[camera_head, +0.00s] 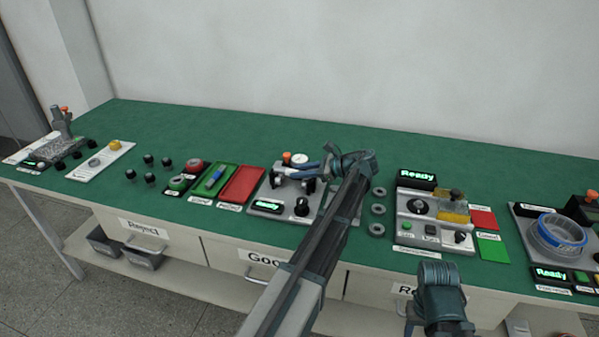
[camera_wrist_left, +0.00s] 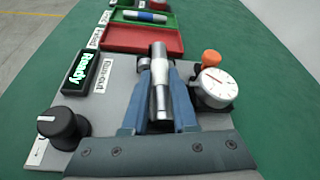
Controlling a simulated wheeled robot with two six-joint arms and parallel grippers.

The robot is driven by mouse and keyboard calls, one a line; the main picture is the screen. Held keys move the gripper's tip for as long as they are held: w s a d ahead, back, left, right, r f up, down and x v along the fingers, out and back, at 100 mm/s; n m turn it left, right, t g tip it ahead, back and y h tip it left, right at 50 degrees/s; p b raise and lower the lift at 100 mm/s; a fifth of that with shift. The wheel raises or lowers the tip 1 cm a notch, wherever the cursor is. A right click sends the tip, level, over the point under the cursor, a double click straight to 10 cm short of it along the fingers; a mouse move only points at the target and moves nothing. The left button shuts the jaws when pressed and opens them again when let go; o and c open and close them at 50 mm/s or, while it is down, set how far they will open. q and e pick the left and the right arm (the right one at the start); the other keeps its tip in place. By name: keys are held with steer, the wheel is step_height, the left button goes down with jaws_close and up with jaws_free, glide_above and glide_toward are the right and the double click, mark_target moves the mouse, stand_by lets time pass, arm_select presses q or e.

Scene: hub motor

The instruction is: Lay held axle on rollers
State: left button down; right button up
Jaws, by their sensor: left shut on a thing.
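In the left wrist view a silver axle (camera_wrist_left: 160,100) is between the two blue fingers of my left gripper (camera_wrist_left: 159,85), which is shut on it. The axle lies along the fingers' direction, over the grey run-out station (camera_wrist_left: 105,118). A small dark round part shows beside the axle's far end; the rollers are mostly hidden, and I cannot tell whether the axle touches them. In the head view my left gripper (camera_head: 300,174) is low over the same station (camera_head: 259,192), coming in from the right. My right arm shows at the bottom, but its gripper jaws do not show.
A dial gauge (camera_wrist_left: 214,86) with an orange knob stands close beside the right finger. A black knob (camera_wrist_left: 62,127) and a lit "Ready" display (camera_wrist_left: 79,70) are on the left. Red (camera_head: 241,184) and green (camera_head: 212,181) trays lie beyond; the green one holds a blue-banded axle.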

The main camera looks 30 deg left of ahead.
arm_select(q)
steer(key=shift+f+b, duration=0.55)
steer(key=shift+b, duration=0.05)
stand_by(0.9)
stand_by(0.3)
steer(key=shift+c, duration=1)
jaws_free()
steer(key=shift+r+p, duration=3.55)
steer(key=shift+p, duration=0.05)
